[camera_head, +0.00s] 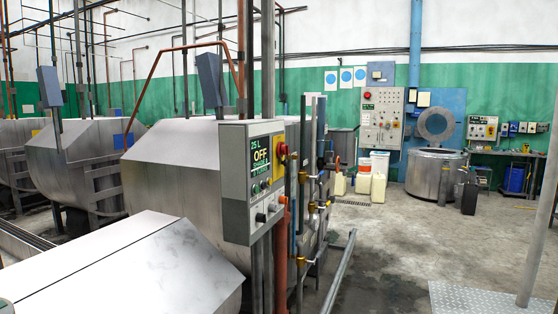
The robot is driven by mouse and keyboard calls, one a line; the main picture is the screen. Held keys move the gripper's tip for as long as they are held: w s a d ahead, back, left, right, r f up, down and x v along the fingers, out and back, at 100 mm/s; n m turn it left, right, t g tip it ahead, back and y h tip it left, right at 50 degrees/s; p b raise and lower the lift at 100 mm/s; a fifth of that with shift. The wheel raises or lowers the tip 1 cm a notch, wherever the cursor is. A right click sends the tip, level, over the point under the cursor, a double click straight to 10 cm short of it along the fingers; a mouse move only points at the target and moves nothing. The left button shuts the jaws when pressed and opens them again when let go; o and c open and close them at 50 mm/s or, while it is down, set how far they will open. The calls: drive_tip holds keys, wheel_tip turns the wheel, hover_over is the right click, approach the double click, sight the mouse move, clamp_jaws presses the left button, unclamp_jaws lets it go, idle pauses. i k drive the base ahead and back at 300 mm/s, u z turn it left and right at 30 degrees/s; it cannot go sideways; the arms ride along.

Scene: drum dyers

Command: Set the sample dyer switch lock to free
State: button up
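A grey control box (252,180) stands on posts near the middle of the view. A red knob on a yellow plate (281,151) sits on the box's right part. No label marks this box as the sample dyer.
Large metal dyer drums (175,165) fill the left and middle. Pipes with brass valves (304,262) stand right of the box, and a metal rail (338,275) runs along the floor. A wall panel (382,118) and round vessel (434,172) are at the back. Open floor (400,245) lies right.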

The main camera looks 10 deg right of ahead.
sight(285, 163)
drive_tip(key=z, duration=0.85)
drive_tip(key=i, duration=2.45)
drive_tip(key=u, duration=0.4)
